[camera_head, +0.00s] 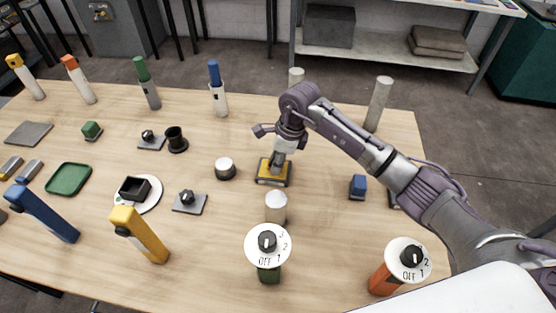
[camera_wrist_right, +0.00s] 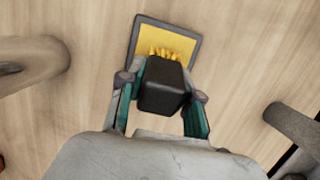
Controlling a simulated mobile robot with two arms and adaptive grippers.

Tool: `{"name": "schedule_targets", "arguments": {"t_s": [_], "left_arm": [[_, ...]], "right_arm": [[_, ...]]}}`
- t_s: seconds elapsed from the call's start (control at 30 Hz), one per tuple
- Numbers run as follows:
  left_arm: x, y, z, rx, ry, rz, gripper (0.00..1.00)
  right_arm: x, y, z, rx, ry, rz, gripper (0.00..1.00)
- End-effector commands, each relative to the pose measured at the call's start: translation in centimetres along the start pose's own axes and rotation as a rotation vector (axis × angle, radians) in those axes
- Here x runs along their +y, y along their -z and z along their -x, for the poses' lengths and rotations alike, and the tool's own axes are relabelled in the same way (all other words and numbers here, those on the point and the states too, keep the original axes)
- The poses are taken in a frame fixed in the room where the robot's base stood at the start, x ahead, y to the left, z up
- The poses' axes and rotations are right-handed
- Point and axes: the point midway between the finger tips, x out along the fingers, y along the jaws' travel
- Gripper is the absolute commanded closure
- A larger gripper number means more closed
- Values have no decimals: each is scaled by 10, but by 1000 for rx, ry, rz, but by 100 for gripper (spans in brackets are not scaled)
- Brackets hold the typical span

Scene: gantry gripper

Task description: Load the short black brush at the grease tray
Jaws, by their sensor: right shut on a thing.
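The grease tray (camera_head: 263,177) is a small square tray with a dark rim and a yellow inside, near the middle of the table. It also shows at the top of the right wrist view (camera_wrist_right: 152,28). My right gripper (camera_head: 279,153) is over it, pointing down, and its fingers are shut on the short black brush (camera_wrist_right: 163,88). The brush is a black block between the fingers. Yellow, uneven bristle-like tips show at its far end, against the tray's yellow inside. I cannot tell whether they touch it. My left gripper is not in view.
A white-topped cylinder (camera_head: 225,168) stands left of the tray and a pale cylinder (camera_head: 276,208) in front. A blue block (camera_head: 358,186) lies to the right. Dial-topped posts (camera_head: 268,246) stand at the front edge. Tall grey posts (camera_head: 379,103) stand behind my right arm.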

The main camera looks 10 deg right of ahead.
Motion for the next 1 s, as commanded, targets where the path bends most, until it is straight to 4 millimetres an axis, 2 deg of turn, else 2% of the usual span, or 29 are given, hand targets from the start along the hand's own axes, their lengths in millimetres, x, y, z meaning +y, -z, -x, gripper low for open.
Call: {"name": "schedule_targets", "arguments": {"t_s": [0.47, 1.0], "left_arm": [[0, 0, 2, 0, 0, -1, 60], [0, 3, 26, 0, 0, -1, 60]], "right_arm": [[1, 0, 2, 3, -3, 0, 100], [0, -10, 45, 2, 0, 0, 100]]}}
